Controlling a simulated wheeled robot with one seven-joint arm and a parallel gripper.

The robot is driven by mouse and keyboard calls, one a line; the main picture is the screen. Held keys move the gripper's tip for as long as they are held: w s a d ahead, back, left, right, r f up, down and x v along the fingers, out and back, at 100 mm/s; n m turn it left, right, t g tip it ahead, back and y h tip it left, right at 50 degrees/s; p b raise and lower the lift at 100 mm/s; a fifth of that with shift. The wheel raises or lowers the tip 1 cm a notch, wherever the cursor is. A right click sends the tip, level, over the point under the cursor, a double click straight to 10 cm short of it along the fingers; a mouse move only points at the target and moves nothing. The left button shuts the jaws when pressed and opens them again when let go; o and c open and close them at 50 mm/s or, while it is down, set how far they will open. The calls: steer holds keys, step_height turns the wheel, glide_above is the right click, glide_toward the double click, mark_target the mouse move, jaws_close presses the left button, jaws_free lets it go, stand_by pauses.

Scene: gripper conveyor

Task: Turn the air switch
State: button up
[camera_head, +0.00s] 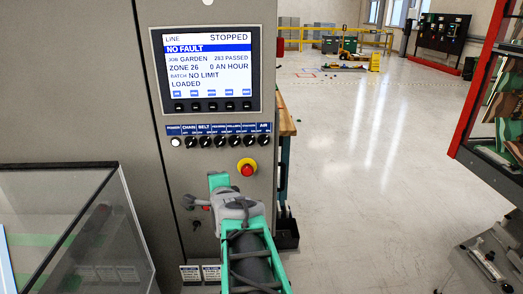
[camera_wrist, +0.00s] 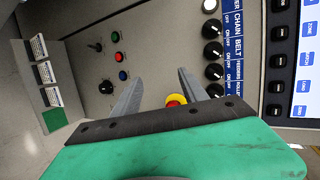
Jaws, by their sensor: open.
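The air switch (camera_head: 264,140) is a small black knob at the right end of the switch row, under the AIR label on the grey control cabinet, in the head view. It is not visible in the wrist view, where the green palm covers the lower part. My gripper (camera_wrist: 159,77) is open and empty, its two grey fingers apart in front of the panel. In the head view, my wrist is below the switch row, left of and below the air switch; the fingertips are hidden there. Other switches, such as the chain switch (camera_wrist: 212,28), show beside the right finger.
A red emergency stop button (camera_head: 247,170) on a yellow base sits below the air switch; it also shows near the palm in the wrist view (camera_wrist: 175,100). The screen (camera_head: 208,67) reads STOPPED. A glass-sided case (camera_head: 118,225) stands left. Open floor lies right.

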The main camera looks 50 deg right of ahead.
mark_target(264, 143)
steer(key=s+d+r+m+h, duration=0.3)
steer(key=s+d+m, duration=0.1)
steer(key=d+m, duration=0.25)
steer(key=s+d+r+m+h, duration=0.3)
steer(key=s+d+r+m, duration=0.15)
steer(key=d, duration=0.25)
steer(key=x, duration=0.7)
steer(key=shift+w+f+p, duration=0.3)
steer(key=shift+w+f, duration=0.05)
steer(key=shift+w, duration=0.2)
steer(key=shift+a, duration=0.1)
steer(key=shift+c, duration=0.3)
jaws_close()
